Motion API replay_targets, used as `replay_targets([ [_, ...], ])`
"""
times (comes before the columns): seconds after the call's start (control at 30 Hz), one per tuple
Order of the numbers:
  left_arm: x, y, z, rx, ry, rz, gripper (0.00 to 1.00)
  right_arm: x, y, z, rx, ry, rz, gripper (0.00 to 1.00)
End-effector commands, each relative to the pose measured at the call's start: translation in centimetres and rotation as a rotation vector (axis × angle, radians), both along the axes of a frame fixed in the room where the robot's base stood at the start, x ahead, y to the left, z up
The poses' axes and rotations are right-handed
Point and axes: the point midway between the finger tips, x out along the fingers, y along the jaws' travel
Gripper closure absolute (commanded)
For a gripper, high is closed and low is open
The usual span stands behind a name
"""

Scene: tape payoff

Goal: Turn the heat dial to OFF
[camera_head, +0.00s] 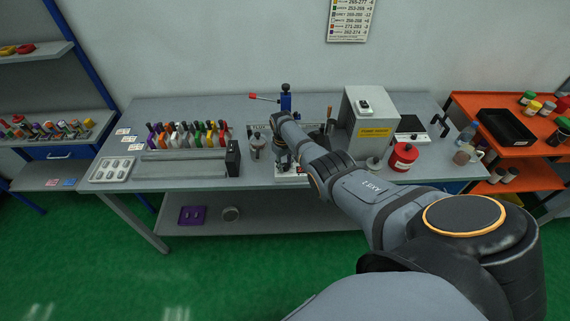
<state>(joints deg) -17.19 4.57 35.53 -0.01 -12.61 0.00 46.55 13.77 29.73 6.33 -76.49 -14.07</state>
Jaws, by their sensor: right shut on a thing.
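My right arm reaches in from the lower right, and my right gripper (281,162) points down at the middle of the grey bench. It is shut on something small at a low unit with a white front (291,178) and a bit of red. This looks like the heat dial, but the gripper and wrist cover it. I cannot read the dial's pointer or its OFF mark. My left gripper is not in view.
A row of coloured-handled tools (187,136) and a black block (233,158) stand left of the gripper. A grey box with a yellow label (371,120) and a red canister (403,157) stand right. A blue-bodied press (286,101) stands behind.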

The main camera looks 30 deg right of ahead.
Motion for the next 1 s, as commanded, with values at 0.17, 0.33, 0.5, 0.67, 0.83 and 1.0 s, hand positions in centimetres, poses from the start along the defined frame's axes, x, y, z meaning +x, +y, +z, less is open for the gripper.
replay_targets([
  [0.17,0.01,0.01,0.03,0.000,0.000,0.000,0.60,0.20,-0.06,0.19,-0.002,-0.006,0.011,1.00],
  [0.33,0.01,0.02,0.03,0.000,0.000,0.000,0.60,0.21,-0.06,0.19,-0.002,-0.006,0.011,1.00],
  [0.5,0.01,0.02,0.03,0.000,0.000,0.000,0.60,0.20,-0.06,0.20,-0.002,-0.005,0.010,0.61],
  [0.67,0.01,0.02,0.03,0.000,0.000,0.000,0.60,0.12,-0.04,0.12,-0.001,-0.003,0.010,0.46],
  [0.83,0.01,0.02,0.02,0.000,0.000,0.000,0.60,0.07,-0.02,0.06,-0.001,-0.001,0.010,0.46],
  [1.0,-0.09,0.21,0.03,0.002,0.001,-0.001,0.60,0.08,-0.02,0.54,-0.001,-0.003,0.009,0.46],
])
